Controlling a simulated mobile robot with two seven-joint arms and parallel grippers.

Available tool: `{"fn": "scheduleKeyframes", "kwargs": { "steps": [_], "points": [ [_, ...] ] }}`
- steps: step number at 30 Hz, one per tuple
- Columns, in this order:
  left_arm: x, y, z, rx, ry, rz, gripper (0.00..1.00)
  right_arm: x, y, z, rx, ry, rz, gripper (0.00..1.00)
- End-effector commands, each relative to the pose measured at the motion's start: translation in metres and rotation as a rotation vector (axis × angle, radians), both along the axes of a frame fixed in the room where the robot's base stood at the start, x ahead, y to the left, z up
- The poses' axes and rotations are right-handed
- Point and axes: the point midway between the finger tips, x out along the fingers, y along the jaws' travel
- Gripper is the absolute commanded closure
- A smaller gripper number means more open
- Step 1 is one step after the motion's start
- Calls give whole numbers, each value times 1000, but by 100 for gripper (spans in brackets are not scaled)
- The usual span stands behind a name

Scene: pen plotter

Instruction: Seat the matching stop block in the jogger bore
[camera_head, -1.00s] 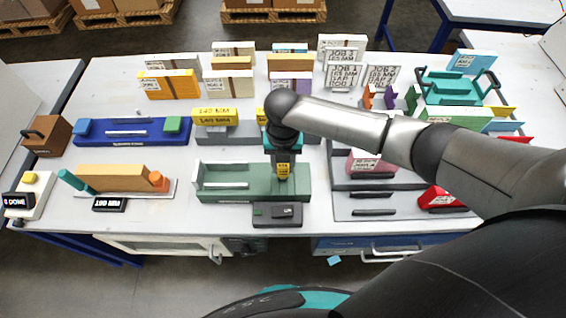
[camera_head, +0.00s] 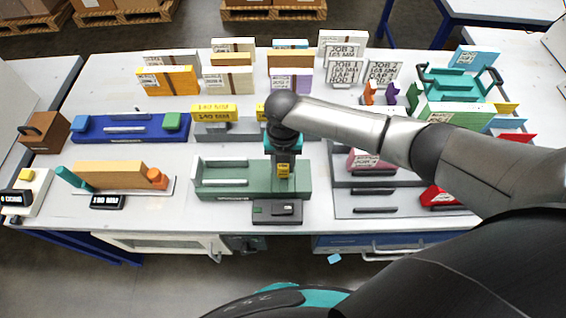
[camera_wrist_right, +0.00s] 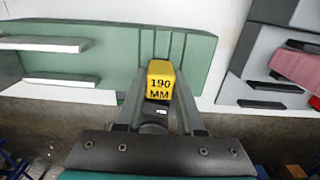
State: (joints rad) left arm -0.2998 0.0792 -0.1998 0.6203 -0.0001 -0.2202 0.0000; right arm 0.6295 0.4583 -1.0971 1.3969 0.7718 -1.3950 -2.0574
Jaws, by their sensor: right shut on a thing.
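My right gripper (camera_head: 284,170) points down over the right part of the green jogger (camera_head: 230,188). It is shut on a yellow stop block (camera_head: 284,173), which reads 190 MM in the right wrist view (camera_wrist_right: 160,83). There the block stands against the grooved green wall of the jogger (camera_wrist_right: 115,55). The block's lower end and the bore are hidden, so I cannot tell how deep it sits. Another yellow block (camera_head: 213,112), marked 140 MM, lies on a grey holder behind. A further yellow block (camera_head: 261,112) is partly hidden by my arm. My left gripper is not in view.
A black display (camera_head: 107,202) at front left seems to read 180 MM. A dark device (camera_head: 277,211) stands at the jogger's front edge. A blue fixture (camera_head: 130,128) is behind left, a grey tray (camera_head: 355,200) to the right. Paper stacks stand at the back.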

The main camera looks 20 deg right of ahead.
Motion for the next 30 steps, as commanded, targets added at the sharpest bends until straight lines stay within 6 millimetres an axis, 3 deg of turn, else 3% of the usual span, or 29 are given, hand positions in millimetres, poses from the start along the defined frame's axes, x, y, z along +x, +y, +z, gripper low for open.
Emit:
{"fn": "scheduleKeyframes", "kwargs": {
  "steps": [16,17,26,30],
  "points": [
    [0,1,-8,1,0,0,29,0,0,-12,0,0,0,100],
    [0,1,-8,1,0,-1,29,0,0,-12,0,0,0,62],
    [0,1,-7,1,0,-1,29,0,0,-11,0,0,0,28],
    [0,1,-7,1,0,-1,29,0,0,-11,0,0,0,28]
  ]
}}
